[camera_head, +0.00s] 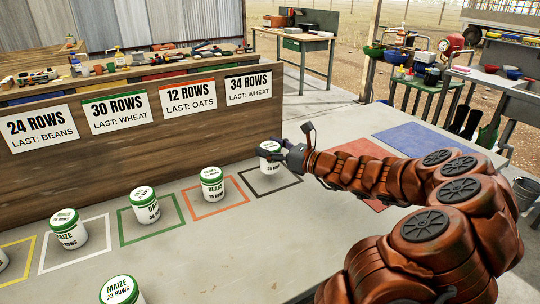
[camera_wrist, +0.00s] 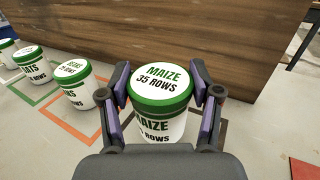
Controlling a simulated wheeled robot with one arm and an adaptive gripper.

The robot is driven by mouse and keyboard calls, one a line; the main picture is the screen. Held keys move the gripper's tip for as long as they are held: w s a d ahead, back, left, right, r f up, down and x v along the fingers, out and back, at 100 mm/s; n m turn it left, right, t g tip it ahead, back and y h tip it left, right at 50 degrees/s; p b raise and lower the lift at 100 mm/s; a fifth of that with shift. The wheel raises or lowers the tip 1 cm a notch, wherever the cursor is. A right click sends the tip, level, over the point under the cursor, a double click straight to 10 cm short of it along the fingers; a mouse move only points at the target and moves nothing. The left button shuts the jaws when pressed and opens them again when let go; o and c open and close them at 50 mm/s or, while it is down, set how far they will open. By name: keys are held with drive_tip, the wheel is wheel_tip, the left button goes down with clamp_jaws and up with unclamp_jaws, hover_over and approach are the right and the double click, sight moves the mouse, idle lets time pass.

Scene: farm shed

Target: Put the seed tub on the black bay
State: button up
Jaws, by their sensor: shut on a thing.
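My gripper (camera_head: 284,152) is shut on a white seed tub (camera_head: 269,149) with a green lid. In the wrist view the lid of this tub (camera_wrist: 162,84) reads "MAIZE 35 ROWS", and a finger presses each side. The tub is upright over the black-outlined bay (camera_head: 248,183), toward its back part. I cannot tell whether its base touches the table. Part of the black outline also shows right of the tub in the wrist view.
Similar tubs stand in the orange bay (camera_head: 212,187), green bay (camera_head: 145,207) and white bay (camera_head: 70,231). Another maize tub (camera_head: 121,291) stands in front. A wooden board (camera_head: 150,150) with row signs rises behind. Red (camera_head: 350,150) and blue (camera_head: 415,138) patches lie right.

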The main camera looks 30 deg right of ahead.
drive_tip(key=shift+w+d, duration=0.3)
drive_tip(key=shift+w, duration=0.25)
drive_tip(key=shift+f, duration=1.75)
drive_tip(key=shift+f, duration=0.15)
drive_tip(key=o, duration=1.2)
drive_tip(key=shift+s, duration=0.1)
drive_tip(key=shift+o, duration=0.2)
drive_tip(key=shift+v, duration=6)
